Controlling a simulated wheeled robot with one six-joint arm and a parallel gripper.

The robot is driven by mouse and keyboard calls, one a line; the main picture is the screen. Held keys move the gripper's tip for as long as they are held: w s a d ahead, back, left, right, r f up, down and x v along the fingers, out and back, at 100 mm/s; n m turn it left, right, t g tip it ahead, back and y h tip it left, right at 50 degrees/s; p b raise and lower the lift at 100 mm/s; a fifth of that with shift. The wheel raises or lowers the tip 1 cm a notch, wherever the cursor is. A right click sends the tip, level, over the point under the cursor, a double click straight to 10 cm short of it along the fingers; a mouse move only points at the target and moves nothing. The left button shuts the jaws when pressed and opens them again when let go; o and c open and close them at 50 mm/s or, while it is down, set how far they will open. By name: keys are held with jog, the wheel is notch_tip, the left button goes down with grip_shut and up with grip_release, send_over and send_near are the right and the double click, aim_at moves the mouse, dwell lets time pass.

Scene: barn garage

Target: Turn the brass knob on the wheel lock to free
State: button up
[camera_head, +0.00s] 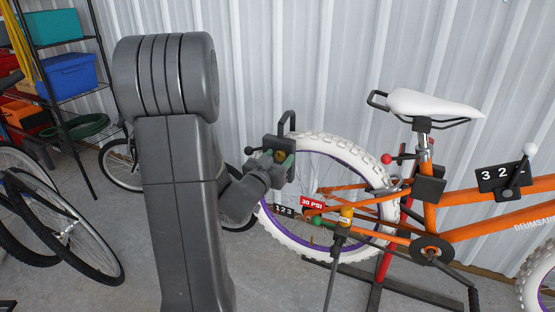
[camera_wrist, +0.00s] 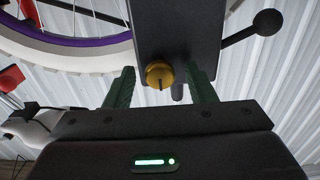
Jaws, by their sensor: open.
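The wheel lock (camera_head: 271,143) is a dark box with a black shackle, set at the upper left of the bike's white rear tire. Its brass knob (camera_wrist: 160,76) shows in the wrist view on the box's near face, with a dark line on it. In the head view the knob (camera_head: 280,156) is partly hidden by my gripper. My gripper (camera_wrist: 163,85) is open, with one green finger on each side of the knob. Gaps show between the fingers and the knob. A black ball-ended lever (camera_wrist: 262,27) sticks out from the box.
The orange bike (camera_head: 440,220) with a white saddle (camera_head: 432,103) stands to the right, with several small fittings on its frame. A shelf (camera_head: 75,92) with bins and other bikes are at the left. A corrugated wall (camera_head: 330,60) is close behind.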

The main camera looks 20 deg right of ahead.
jog(key=c, duration=1)
jog(key=shift+o, duration=0.2)
jog(key=shift+b, duration=0.3)
jog(key=m+b, duration=0.1)
jog(key=b, duration=0.1)
jog(key=m+b, duration=0.2)
jog(key=shift+f+m, duration=0.25)
jog(key=shift+m, duration=0.05)
jog(key=m+b, duration=0.8)
jog(key=m, duration=0.2)
jog(key=shift+b, duration=0.35)
jog(key=shift+r+m+b, duration=0.15)
jog(key=shift+m+b, duration=1.15)
jog(key=shift+m, duration=0.8)
